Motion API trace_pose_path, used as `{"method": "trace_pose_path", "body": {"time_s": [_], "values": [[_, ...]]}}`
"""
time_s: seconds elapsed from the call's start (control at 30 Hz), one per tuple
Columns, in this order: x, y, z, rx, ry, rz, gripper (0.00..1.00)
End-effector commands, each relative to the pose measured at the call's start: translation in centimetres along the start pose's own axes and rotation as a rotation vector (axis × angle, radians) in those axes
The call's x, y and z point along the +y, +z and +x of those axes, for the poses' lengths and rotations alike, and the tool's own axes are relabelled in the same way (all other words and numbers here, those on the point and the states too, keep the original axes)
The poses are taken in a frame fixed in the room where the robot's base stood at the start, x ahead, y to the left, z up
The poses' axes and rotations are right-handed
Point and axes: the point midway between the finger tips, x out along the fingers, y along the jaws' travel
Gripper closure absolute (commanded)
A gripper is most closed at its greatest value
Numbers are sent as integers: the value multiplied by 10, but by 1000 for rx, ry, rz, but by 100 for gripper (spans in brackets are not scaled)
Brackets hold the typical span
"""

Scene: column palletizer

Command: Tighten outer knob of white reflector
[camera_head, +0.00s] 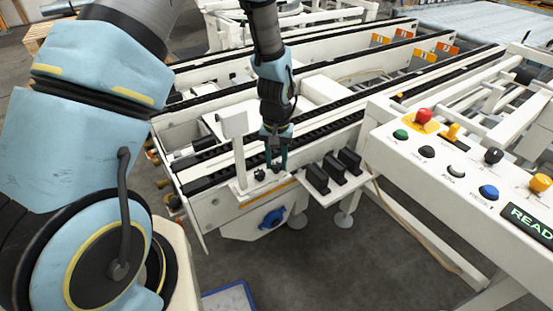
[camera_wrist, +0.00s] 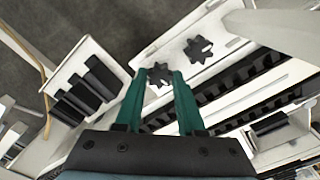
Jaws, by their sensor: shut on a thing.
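The white reflector (camera_head: 235,128) stands upright on a flat white base plate at the near end of the conveyor. Two black star-shaped knobs sit on that plate. The outer knob (camera_wrist: 159,75), farther from the upright, is between the green fingertips of my gripper (camera_wrist: 160,78), which is shut on it. The other knob (camera_wrist: 198,49) is free, nearer the upright; it also shows in the head view (camera_head: 259,175). In the head view my gripper (camera_head: 276,166) points down at the plate and its fingers largely hide the outer knob.
A white bracket with black blocks (camera_head: 332,172) stands just right of my gripper. The control panel (camera_head: 455,165) with coloured buttons is further right. Black conveyor chains (camera_head: 325,128) run behind the plate. A blue knob (camera_head: 272,217) sits below on the frame.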

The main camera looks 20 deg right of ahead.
Motion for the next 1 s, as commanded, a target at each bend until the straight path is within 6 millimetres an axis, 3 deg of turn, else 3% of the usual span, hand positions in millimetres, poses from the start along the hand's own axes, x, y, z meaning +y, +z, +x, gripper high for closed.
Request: {"method": "trace_pose_path", "body": {"time_s": [0.3, 0.8, 0.83, 1.0], "values": [[0, 0, 0, 1, 0, 103, 100], [0, 0, 0, 1, 0, 118, 100], [0, 0, 0, 1, 0, 117, 58], [0, 0, 0, 1, 0, 117, 39]]}}
